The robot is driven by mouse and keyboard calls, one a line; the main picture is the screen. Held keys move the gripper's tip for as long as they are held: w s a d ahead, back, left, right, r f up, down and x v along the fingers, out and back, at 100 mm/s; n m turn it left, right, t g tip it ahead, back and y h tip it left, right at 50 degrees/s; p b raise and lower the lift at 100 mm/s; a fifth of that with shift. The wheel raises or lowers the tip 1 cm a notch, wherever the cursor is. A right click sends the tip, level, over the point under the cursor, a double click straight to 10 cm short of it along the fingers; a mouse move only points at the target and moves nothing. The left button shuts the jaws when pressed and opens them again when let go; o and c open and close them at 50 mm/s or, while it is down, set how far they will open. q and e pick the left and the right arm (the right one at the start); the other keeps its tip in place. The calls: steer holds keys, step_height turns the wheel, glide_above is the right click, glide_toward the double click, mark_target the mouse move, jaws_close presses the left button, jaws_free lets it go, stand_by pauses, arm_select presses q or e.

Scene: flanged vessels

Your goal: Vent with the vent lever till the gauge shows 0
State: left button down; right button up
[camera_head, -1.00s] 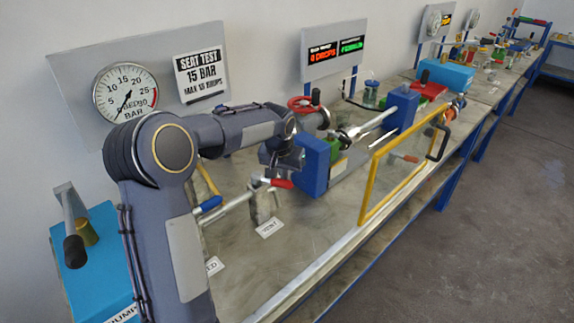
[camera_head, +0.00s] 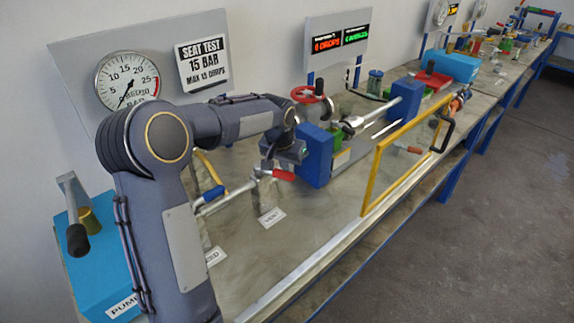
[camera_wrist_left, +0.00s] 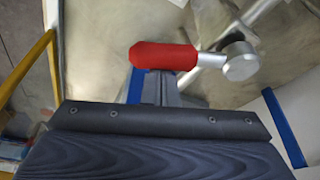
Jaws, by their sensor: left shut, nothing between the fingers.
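The vent lever (camera_head: 283,174) has a red grip on a silver arm, above the VENT label (camera_head: 272,217). My left gripper (camera_head: 285,152) is shut and empty, close above the red grip in the head view. In the left wrist view the red grip (camera_wrist_left: 163,56) lies across the picture just beyond my left gripper (camera_wrist_left: 155,88); I cannot tell whether they touch. The round gauge (camera_head: 127,80) is on the grey panel at the left. Its needle points down-left, near the low end; my arm hides its bottom edge, and the exact reading is unclear. My right gripper is out of view.
A blue-handled lever (camera_head: 211,196) is left of the vent lever. A blue clamp block (camera_head: 318,156) stands right of my gripper, with a red handwheel (camera_head: 308,94) behind. A yellow frame (camera_head: 372,180) edges the bench front. A blue pump (camera_head: 100,250) is at left.

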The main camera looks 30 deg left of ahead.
mark_target(283, 177)
arm_select(q)
steer(key=m, duration=0.1)
steer(key=s+m, duration=0.1)
steer(key=s+m+h, duration=0.1)
steer(key=shift+s+d+m, duration=0.25)
steer(key=shift+m, duration=0.05)
steer(key=shift+s+b, duration=0.35)
steer(key=shift+s, duration=0.1)
steer(key=shift+f, duration=0.1)
